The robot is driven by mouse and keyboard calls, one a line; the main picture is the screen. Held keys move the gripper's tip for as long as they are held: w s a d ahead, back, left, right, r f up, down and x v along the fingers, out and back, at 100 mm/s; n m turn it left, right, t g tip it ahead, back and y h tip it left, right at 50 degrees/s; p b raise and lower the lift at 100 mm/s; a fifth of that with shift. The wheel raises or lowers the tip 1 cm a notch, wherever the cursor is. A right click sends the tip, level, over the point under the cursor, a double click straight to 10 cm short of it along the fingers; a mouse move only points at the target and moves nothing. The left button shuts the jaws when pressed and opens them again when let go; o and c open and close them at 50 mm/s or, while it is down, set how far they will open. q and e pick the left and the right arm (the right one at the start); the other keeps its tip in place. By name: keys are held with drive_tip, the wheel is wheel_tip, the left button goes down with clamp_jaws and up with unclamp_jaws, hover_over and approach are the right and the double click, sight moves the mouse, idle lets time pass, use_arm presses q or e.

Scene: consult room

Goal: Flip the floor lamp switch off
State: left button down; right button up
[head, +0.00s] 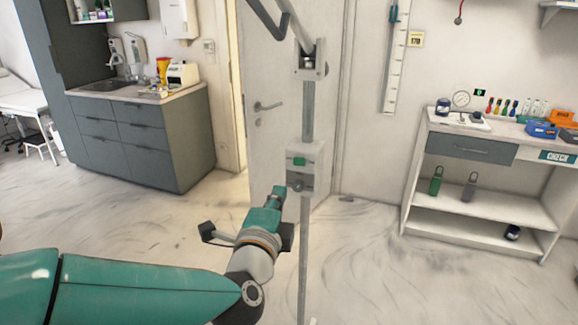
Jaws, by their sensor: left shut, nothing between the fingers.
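The floor lamp is a thin grey pole (304,240) standing upright in the middle of the head view. A pale switch box (316,158) is fixed partway up it, with a green rectangular switch (299,161) on its front and a dark round part below. The lamp's joint (311,66) and the bent arm above it run out of the top of the picture. My left gripper (278,191) is shut and empty, pointing up and away just below and left of the switch box in the picture. I cannot tell its exact distance from the box. My right gripper is not in view.
A closed-looking white door (270,60) stands behind the lamp. A grey cabinet with a sink counter (140,130) is at left. A white shelf table (430,165) with bottles and small items is at right. The floor between them is mostly clear.

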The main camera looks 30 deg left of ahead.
use_arm(q)
drive_tip(key=p, duration=0.2)
approach(291, 166)
drive_tip(key=w, duration=0.1)
drive_tip(key=w+a+r, duration=0.1)
drive_tip(key=w, duration=0.1)
drive_tip(key=w+r, duration=0.1)
drive_tip(key=w, duration=0.1)
drive_tip(key=shift+w+a+r, duration=0.15)
drive_tip(key=shift+w+a, duration=0.1)
drive_tip(key=shift+a, duration=0.05)
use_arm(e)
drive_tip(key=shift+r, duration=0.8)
